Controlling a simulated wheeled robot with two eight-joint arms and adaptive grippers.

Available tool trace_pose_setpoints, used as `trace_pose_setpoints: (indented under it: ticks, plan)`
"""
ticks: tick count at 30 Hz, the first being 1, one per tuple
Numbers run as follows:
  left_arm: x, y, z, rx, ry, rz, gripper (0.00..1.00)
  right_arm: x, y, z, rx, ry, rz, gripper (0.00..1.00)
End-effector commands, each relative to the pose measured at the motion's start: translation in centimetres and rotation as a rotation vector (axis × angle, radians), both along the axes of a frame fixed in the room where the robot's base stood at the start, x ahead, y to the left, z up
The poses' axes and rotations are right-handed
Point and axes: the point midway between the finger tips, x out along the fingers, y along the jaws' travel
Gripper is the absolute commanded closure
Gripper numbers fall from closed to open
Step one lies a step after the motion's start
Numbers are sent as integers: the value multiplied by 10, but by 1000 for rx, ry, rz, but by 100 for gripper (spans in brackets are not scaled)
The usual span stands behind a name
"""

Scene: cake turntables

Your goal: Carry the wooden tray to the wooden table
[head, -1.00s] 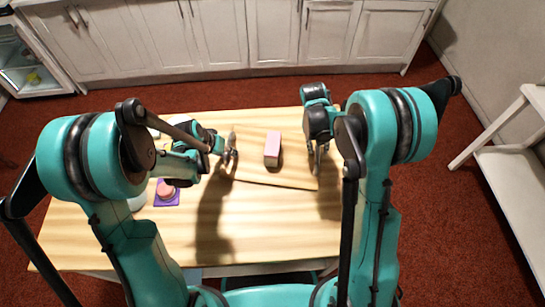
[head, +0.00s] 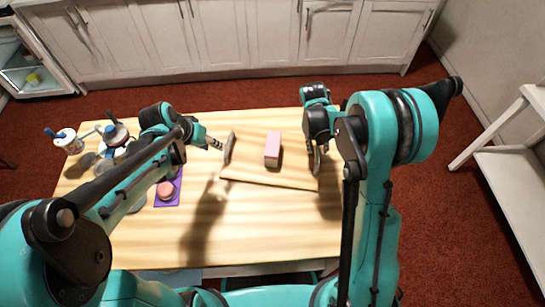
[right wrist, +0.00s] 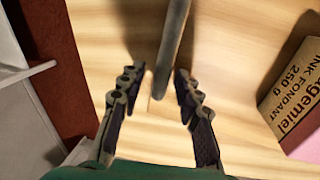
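The wooden tray (head: 298,174) lies on the light wooden table (head: 240,232), with a pink box (head: 272,150) on it. The tray's left handle (head: 230,147) stands upright. My left gripper (head: 214,143) is just left of that handle, apart from it; how wide its fingers are is too small to tell. My right gripper (head: 317,160) is at the tray's right end. In the right wrist view its fingers (right wrist: 154,95) are spread, with the handle bar (right wrist: 174,45) running in between the tips with gaps at both sides. The box also shows there (right wrist: 292,95).
Jars and tools (head: 68,140) crowd the table's left end, near a purple mat (head: 172,200) with a pink round item on it. The table's front middle is clear. White cabinets (head: 225,35) stand behind, and a white shelf (head: 510,165) at right.

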Motion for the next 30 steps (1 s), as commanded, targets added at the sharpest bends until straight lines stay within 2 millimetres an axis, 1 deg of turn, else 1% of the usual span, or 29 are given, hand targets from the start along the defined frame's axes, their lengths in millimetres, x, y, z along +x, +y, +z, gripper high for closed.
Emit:
trace_pose_setpoints:
  ticks: [5,12,16,18,21,30]
  plan:
    - [0,0,1,0,0,0,66,1,5,27,0,0,1,66]
    - [0,0,0,0,0,0,66,3,16,79,0,0,1,66]
    - [0,0,0,0,0,0,66,4,20,99,0,0,1,66]
    - [0,0,0,0,0,0,66,4,21,107,0,0,1,66]
    - [0,0,0,0,0,0,66,5,22,113,0,0,0,66]
    - [0,0,0,0,0,0,66,5,22,114,0,0,0,66]
